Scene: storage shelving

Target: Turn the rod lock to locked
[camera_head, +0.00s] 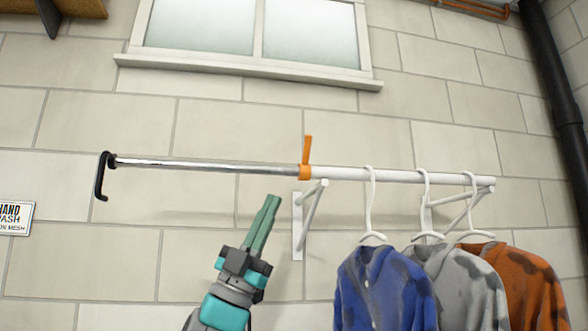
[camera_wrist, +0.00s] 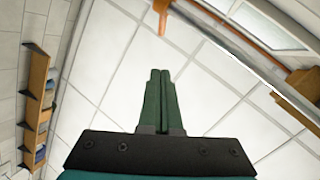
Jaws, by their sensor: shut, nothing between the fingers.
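The rod lock (camera_head: 305,160) is an orange collar with an upright orange lever, seated where the thin metal rod (camera_head: 210,165) meets the thicker white tube (camera_head: 400,175). The lever points up, tilted slightly right. My gripper (camera_head: 270,202) has green fingers pressed together, below and left of the lock, apart from it. In the wrist view my shut gripper (camera_wrist: 160,75) points at the wall, and an orange piece (camera_wrist: 163,14) shows above its tips; I cannot tell surely whether it is the lock lever.
Blue (camera_head: 385,285), grey (camera_head: 455,285) and orange (camera_head: 520,280) garments hang on white hangers at the right. A black hook (camera_head: 101,176) ends the rod at left. A white bracket (camera_head: 298,228) stands right of my gripper. A window (camera_head: 255,30) is above.

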